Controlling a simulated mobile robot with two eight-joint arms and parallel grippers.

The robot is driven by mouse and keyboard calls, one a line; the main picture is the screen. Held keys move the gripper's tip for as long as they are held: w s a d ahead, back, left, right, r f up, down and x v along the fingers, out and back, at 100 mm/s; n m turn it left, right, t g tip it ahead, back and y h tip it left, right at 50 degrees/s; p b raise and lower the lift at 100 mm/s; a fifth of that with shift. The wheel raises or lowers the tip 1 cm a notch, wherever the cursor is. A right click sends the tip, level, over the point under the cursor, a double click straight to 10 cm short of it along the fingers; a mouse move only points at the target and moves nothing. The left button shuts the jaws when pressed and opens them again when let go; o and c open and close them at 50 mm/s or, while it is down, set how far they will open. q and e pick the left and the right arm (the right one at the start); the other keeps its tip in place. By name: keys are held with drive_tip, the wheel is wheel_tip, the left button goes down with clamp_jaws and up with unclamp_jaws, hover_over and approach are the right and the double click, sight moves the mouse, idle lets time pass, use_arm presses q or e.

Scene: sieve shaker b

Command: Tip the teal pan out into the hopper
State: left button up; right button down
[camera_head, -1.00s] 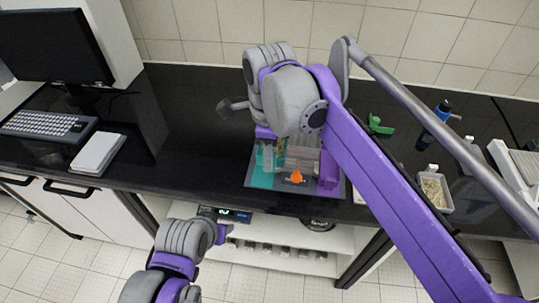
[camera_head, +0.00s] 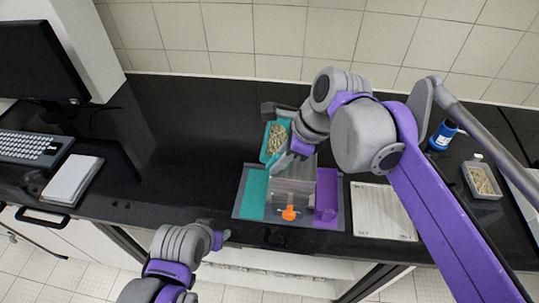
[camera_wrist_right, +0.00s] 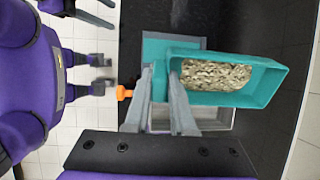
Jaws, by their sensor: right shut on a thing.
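The teal pan (camera_head: 270,154) holds beige pieces and is near the back of the clear box with the orange knob, which I take as the hopper (camera_head: 293,190). In the right wrist view the pan (camera_wrist_right: 262,92) looks upright, its contents still inside. My right gripper (camera_wrist_right: 161,82) is shut on the pan's near end; it also shows in the head view (camera_head: 290,152). The hopper's clear wall (camera_wrist_right: 215,118) is partly hidden by the pan and fingers. My left gripper (camera_head: 222,236) is empty in front of the counter. Its fingers (camera_wrist_right: 100,75) stand apart in the wrist view.
The hopper stands between a teal area (camera_head: 252,194) and a purple block (camera_head: 327,196). A pale panel (camera_head: 383,211) lies to the right. A tub of beige pieces (camera_head: 482,181) and a blue bottle (camera_head: 442,135) are farther right.

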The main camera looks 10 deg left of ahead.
drive_tip(key=shift+s+d+f+y, duration=0.15)
drive_tip(key=shift+d+f+y, duration=0.2)
drive_tip(key=shift+d+y, duration=0.25)
drive_tip(key=y, duration=0.1)
drive_tip(key=t+y+b, duration=0.1)
drive_tip(key=y, duration=0.1)
drive_tip(key=shift+f, duration=0.25)
drive_tip(key=y+b, duration=0.2)
drive_tip(key=shift+d+t+y, duration=0.25)
drive_tip(key=shift+t+y, duration=0.15)
drive_tip(key=y+b, duration=0.4)
drive_tip(key=shift+d+t+y+b, duration=0.35)
drive_tip(key=shift+t+y, duration=0.05)
use_arm(q)
drive_tip(key=s+f+g+b, duration=0.1)
drive_tip(key=s+f+b, duration=0.3)
drive_tip(key=f, duration=1.1)
drive_tip(key=shift+f, duration=0.2)
use_arm(e)
drive_tip(key=shift+s+d+t+y, duration=0.15)
drive_tip(key=shift+t+y, duration=0.1)
drive_tip(key=shift+y, duration=0.7)
drive_tip(key=shift+d+t+y, duration=0.15)
drive_tip(key=shift+t+y, duration=0.1)
drive_tip(key=shift+y, duration=0.7)
use_arm(q)
drive_tip(key=shift+s+r, duration=0.1)
use_arm(e)
drive_tip(key=shift+r, duration=0.1)
